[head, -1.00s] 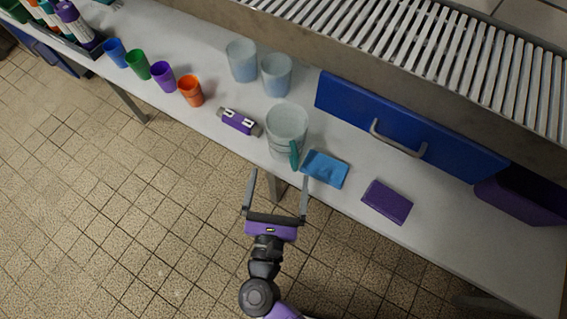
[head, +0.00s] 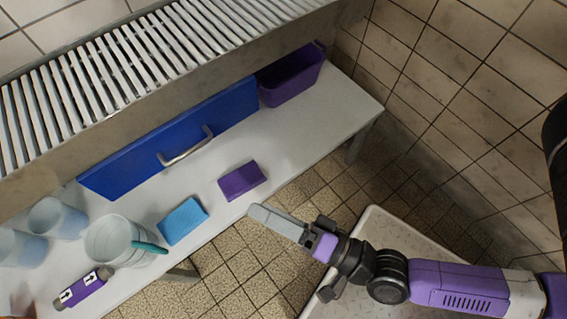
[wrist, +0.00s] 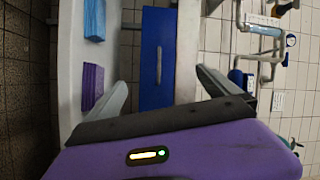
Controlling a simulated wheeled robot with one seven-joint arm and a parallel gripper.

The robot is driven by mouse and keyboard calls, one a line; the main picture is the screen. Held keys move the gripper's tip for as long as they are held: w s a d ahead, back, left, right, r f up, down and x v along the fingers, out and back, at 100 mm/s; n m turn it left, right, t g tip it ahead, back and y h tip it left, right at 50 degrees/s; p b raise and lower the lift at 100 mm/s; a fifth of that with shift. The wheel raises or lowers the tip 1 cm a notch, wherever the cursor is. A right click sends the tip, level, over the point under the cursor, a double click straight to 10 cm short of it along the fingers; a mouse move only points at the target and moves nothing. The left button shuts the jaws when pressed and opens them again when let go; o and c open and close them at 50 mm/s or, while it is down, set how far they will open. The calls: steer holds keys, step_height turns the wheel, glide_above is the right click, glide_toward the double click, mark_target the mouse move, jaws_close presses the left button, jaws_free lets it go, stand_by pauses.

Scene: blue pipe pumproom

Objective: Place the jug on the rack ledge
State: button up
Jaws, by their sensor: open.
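The jug (head: 108,241) is pale and translucent with a teal handle (head: 148,247). It stands upright on the white bench at the lower left of the head view. The slatted rack ledge (head: 120,72) runs above the back of the bench. My gripper (head: 255,212) is near the bench's front edge, to the right of the jug, apart from it and empty. The head view shows it edge-on, with one finger clear. In the wrist view my gripper (wrist: 161,78) has its fingers spread wide. The jug is not visible there.
A tiled wall bounds the right.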

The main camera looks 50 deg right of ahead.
steer(key=s+d+r+n+g+h, duration=0.2)
steer(key=s+d+n, duration=0.4)
steer(key=s+n, duration=0.3)
steer(key=r+n+g, duration=0.1)
steer(key=n, duration=0.2)
steer(key=shift+s+r+n+g+h, duration=0.15)
steer(key=shift+r+n+g+h, duration=0.15)
steer(key=shift+r+n+g, duration=0.1)
step_height(320, 180, up, 29)
steer(key=p, duration=2.9)
steer(key=shift+r, duration=0.15)
